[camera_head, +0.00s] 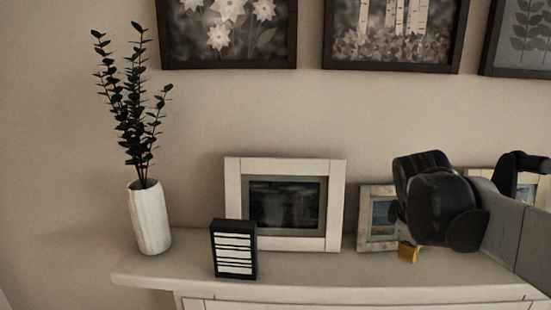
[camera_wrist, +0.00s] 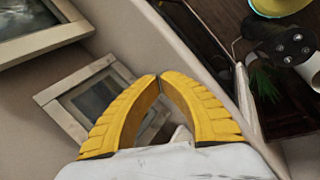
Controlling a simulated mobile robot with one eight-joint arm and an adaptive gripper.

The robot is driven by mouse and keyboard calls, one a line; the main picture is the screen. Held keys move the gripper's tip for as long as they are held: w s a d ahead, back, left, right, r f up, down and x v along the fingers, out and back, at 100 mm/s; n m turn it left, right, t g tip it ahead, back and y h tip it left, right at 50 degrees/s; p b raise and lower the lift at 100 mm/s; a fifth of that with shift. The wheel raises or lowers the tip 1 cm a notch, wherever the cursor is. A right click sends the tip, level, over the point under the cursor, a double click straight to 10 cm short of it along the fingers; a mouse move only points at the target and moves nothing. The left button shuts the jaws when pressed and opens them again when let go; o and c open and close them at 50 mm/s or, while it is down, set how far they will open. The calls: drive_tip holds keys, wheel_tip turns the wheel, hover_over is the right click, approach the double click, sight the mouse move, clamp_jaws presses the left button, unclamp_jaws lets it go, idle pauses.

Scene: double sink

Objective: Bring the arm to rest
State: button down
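My gripper (camera_head: 407,252) is at the right in the head view, in front of the small picture frame (camera_head: 377,218) and close above the white shelf (camera_head: 330,272). Only a bit of yellow finger shows below the black wrist part of my arm. In the wrist view my gripper (camera_wrist: 158,77) has its two yellow fingers curved together with the tips meeting. No object shows between them. The arm reaches in from the right edge of the head view. Whether a finger touches the shelf cannot be told.
A white vase (camera_head: 149,218) with dark sprigs stands at the shelf's left. A black box with white stripes (camera_head: 233,250) stands before a larger white picture frame (camera_head: 334,205). Dark-framed pictures (camera_head: 393,68) hang above. The shelf front between box and gripper is clear.

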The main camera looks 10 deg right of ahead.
drive_tip(key=s+a+f+m+t+y, duration=0.2)
drive_tip(key=s+a+f+m, duration=0.25)
drive_tip(key=a, duration=0.55)
drive_tip(key=s+a+f+m+t+y, duration=0.2)
drive_tip(key=s+a+f+m, duration=0.25)
drive_tip(key=a, duration=0.55)
wheel_tip(320, 180, down, 26)
drive_tip(key=n+b, duration=0.1)
drive_tip(key=b, duration=2.6)
drive_tip(key=shift+d+r, duration=0.25)
drive_tip(key=shift+d, duration=0.05)
